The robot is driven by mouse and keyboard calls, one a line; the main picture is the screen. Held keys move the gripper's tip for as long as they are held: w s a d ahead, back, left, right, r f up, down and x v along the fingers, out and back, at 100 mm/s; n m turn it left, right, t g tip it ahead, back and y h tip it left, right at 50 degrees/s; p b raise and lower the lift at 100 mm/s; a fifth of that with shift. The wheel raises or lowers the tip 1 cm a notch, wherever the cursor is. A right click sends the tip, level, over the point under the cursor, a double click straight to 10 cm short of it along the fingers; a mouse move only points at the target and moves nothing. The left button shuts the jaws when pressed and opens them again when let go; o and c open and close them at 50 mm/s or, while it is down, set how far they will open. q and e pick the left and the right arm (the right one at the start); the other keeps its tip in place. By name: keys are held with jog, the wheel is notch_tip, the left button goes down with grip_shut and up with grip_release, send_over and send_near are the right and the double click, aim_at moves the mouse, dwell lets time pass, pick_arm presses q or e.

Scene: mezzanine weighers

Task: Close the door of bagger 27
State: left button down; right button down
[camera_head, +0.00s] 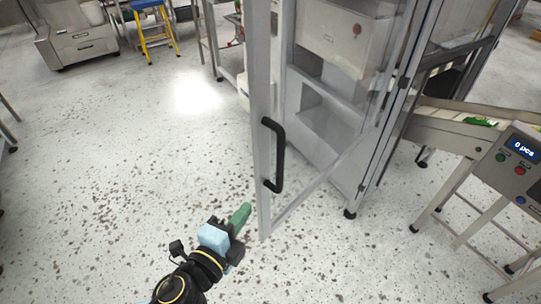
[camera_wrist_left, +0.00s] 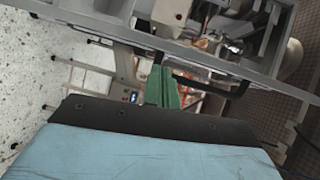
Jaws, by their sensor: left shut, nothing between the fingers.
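The bagger door (camera_head: 262,100) is a clear panel in a grey frame, swung open from its cabinet. A black bar handle (camera_head: 277,155) stands on the door's free edge. My left gripper (camera_head: 242,212) is shut and empty, with green fingers, near the lower end of the door frame, below and left of the handle. In the left wrist view the green fingers (camera_wrist_left: 162,86) show in front of the grey door frame (camera_wrist_left: 110,30), with the black handle (camera_wrist_left: 205,82) beyond them. I cannot tell whether they touch the door. My right gripper is not in view.
The bagger cabinet (camera_head: 330,110) stands open behind the door. A conveyor (camera_head: 440,128) and a control box reading "0 pcs" (camera_head: 518,150) are at the right. A yellow step stool (camera_head: 155,30) and a grey machine (camera_head: 80,40) stand far back. The speckled floor at left is clear.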

pick_arm(q)
notch_tip(320, 180, up, 5)
jog(key=s+d+m+t+h, duration=0.1)
jog(key=p, duration=0.2)
send_over(270, 188)
jog(key=s, duration=0.1)
jog(key=shift+s+a+r, duration=0.15)
jog(key=shift+a+r, duration=0.05)
jog(key=shift+a, duration=0.05)
jog(key=shift+w+d, duration=0.3)
jog(key=shift+w, duration=0.35)
